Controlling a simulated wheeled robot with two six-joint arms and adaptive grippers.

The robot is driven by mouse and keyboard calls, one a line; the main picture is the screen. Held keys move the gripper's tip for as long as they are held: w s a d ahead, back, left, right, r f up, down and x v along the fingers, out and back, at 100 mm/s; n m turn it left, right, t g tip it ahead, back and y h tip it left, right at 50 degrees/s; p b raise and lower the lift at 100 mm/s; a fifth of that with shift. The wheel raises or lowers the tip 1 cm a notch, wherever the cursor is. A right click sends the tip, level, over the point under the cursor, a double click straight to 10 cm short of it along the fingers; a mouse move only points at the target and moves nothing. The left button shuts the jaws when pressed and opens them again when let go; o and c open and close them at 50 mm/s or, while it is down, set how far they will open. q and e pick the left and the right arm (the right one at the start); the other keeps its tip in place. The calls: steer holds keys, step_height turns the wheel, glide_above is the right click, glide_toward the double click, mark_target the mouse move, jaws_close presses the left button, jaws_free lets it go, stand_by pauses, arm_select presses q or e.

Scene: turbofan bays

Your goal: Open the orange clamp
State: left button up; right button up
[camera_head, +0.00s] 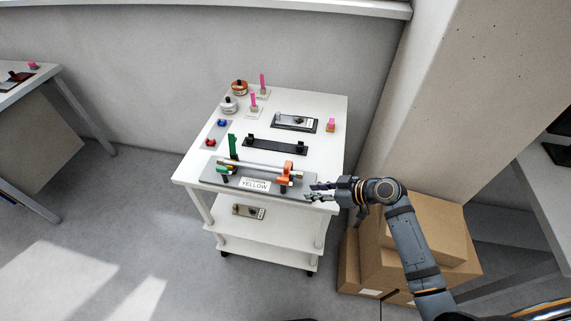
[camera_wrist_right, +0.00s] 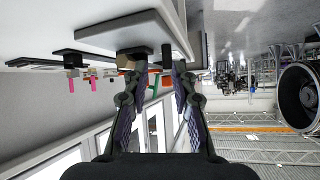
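The orange clamp (camera_head: 287,168) sits at the right end of a silver rod (camera_head: 250,168) on a grey plate labelled YELLOW. Its orange part lies low over the rod; I cannot tell its latch state exactly. A green clamp (camera_head: 232,146) at the rod's left end has its handle standing upright. My right gripper (camera_head: 321,191) is just right of the plate, near the cart's front right corner, apart from the orange clamp. Its fingers are spread and empty, as the right wrist view (camera_wrist_right: 157,100) shows. In that upside-down view, small orange and green bits show beyond the fingers. My left gripper is not in view.
The white cart (camera_head: 325,110) also carries a black bracket (camera_head: 275,145), a dark tray (camera_head: 295,122), pink-handled pieces (camera_head: 253,101), red and blue knobs and two round jars. Cardboard boxes (camera_head: 425,240) stand right of the cart, beneath my right arm. The floor left of the cart is clear.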

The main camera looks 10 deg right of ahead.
steer(key=n+t+y, duration=0.1)
steer(key=y, duration=0.1)
glide_toward(287, 167)
steer(key=p+x, duration=0.3)
steer(key=x, duration=0.6)
steer(key=shift+w+a, duration=0.1)
steer(key=shift+a, duration=0.05)
steer(key=shift+w+a+f, duration=0.2)
steer(key=shift+a+f, duration=0.05)
steer(key=shift+a, duration=0.15)
steer(key=shift+c, duration=0.3)
jaws_close()
